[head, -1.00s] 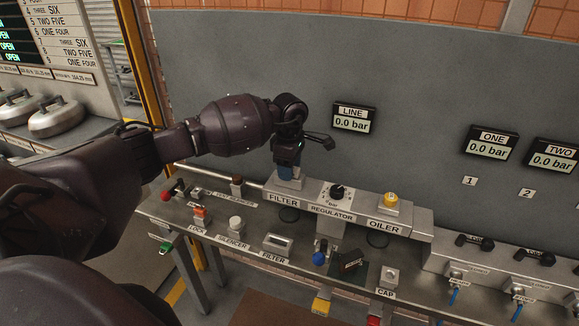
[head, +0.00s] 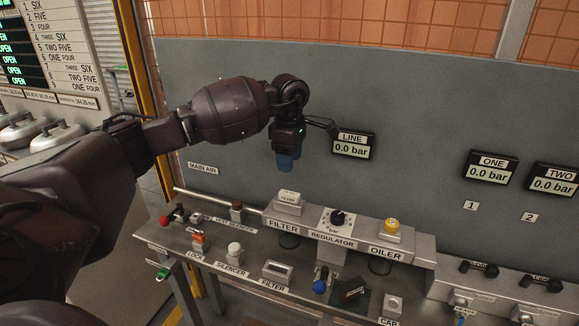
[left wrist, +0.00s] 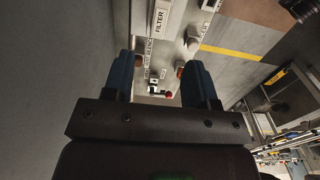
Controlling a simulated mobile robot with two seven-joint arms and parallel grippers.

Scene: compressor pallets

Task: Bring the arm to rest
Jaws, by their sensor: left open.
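My left arm comes in from the left in the head view. Its gripper (head: 285,162) hangs with blue fingertips pointing down, above the filter block (head: 289,203) and apart from it. In the left wrist view the two blue fingers (left wrist: 158,85) stand apart with nothing between them, so the gripper is open and empty. Past the fingers the bench with its labels shows, partly hidden by them. My right gripper is in neither view.
The bench carries a regulator (head: 337,218), an oiler (head: 392,226), a silencer (head: 235,250), a lock (head: 198,238) and a blue-knobbed part (head: 320,285). The grey panel (head: 420,90) behind holds displays, one reading LINE (head: 353,145). Free air surrounds the gripper above the bench.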

